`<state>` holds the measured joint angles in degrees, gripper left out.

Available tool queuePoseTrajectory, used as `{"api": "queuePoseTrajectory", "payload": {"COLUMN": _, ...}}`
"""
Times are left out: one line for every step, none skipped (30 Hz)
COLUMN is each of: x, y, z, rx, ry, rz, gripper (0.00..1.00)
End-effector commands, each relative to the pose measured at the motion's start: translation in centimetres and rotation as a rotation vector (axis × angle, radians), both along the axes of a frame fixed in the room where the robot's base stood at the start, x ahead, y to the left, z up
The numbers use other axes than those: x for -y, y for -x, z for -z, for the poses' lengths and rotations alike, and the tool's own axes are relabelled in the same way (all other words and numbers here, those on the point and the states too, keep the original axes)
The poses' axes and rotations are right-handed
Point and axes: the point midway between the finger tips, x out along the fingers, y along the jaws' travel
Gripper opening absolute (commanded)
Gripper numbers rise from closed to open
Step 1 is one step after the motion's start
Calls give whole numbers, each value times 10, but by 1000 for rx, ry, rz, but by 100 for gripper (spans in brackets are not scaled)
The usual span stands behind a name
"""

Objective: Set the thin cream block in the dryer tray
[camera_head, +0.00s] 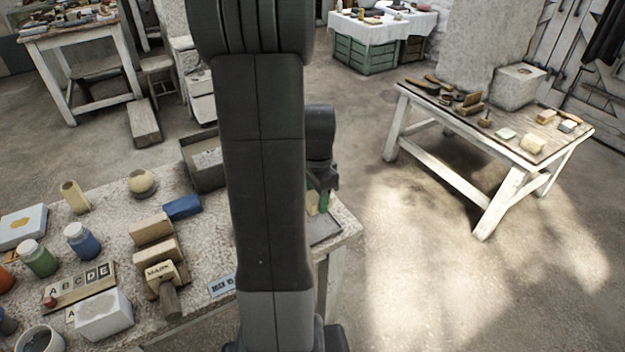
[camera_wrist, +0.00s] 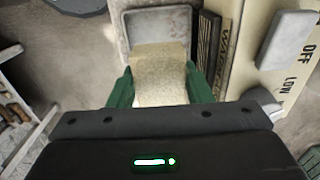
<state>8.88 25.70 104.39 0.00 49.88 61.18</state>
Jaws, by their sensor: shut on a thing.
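The thin cream block (camera_wrist: 160,82) is held between the green fingers of my gripper (camera_wrist: 158,88) in the wrist view. Its far end overlaps a grey tray with a pale rim (camera_wrist: 128,22), which lies beyond and below it. I cannot tell whether the block touches the tray. In the head view my gripper (camera_head: 319,200) is over the right end of the near table, with a bit of the block (camera_head: 312,204) showing beside my arm. A grey tray (camera_head: 328,230) lies under it at the table corner, partly hidden by my arm.
A cream panel with lettering (camera_wrist: 250,80) and a grey block (camera_wrist: 287,40) lie right of the tray. A dark open box (camera_head: 203,178) stands left of my arm. Jars, blocks and a mallet (camera_head: 162,277) crowd the near table's left.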

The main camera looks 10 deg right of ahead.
Motion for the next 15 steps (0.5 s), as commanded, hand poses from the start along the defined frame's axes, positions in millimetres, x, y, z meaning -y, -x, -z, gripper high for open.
{"api": "queuePoseTrajectory", "payload": {"x": 0, "y": 0, "z": 0, "rx": 0, "ry": 0, "rz": 0, "gripper": 16}}
{"api": "queuePoseTrajectory", "payload": {"x": 0, "y": 0, "z": 0, "rx": 0, "ry": 0, "rz": 0, "gripper": 16}}
{"api": "queuePoseTrajectory", "payload": {"x": 0, "y": 0, "z": 0, "rx": 0, "ry": 0, "rz": 0, "gripper": 16}}
{"api": "queuePoseTrajectory", "payload": {"x": 0, "y": 0, "z": 0, "rx": 0, "ry": 0, "rz": 0, "gripper": 16}}
{"api": "queuePoseTrajectory", "payload": {"x": 0, "y": 0, "z": 0, "rx": 0, "ry": 0, "rz": 0, "gripper": 16}}
{"api": "queuePoseTrajectory", "payload": {"x": 0, "y": 0, "z": 0, "rx": 0, "ry": 0, "rz": 0, "gripper": 16}}
{"api": "queuePoseTrajectory", "payload": {"x": 0, "y": 0, "z": 0, "rx": 0, "ry": 0, "rz": 0, "gripper": 16}}
{"api": "queuePoseTrajectory", "payload": {"x": 0, "y": 0, "z": 0, "rx": 0, "ry": 0, "rz": 0, "gripper": 16}}
{"api": "queuePoseTrajectory", "payload": {"x": 0, "y": 0, "z": 0, "rx": 0, "ry": 0, "rz": 0, "gripper": 16}}
{"api": "queuePoseTrajectory", "payload": {"x": 0, "y": 0, "z": 0, "rx": 0, "ry": 0, "rz": -1, "gripper": 16}}
{"api": "queuePoseTrajectory", "payload": {"x": 0, "y": 0, "z": -1, "rx": 0, "ry": 0, "rz": -1, "gripper": 16}}
{"api": "queuePoseTrajectory", "payload": {"x": -1, "y": 0, "z": 1, "rx": 0, "ry": 0, "rz": 0, "gripper": 16}}
{"api": "queuePoseTrajectory", "payload": {"x": 0, "y": 0, "z": 2, "rx": 0, "ry": 0, "rz": 0, "gripper": 16}}
{"api": "queuePoseTrajectory", "payload": {"x": 0, "y": 0, "z": 3, "rx": 0, "ry": 0, "rz": 0, "gripper": 16}}
{"api": "queuePoseTrajectory", "payload": {"x": 0, "y": 0, "z": 5, "rx": 0, "ry": 0, "rz": 0, "gripper": 16}}
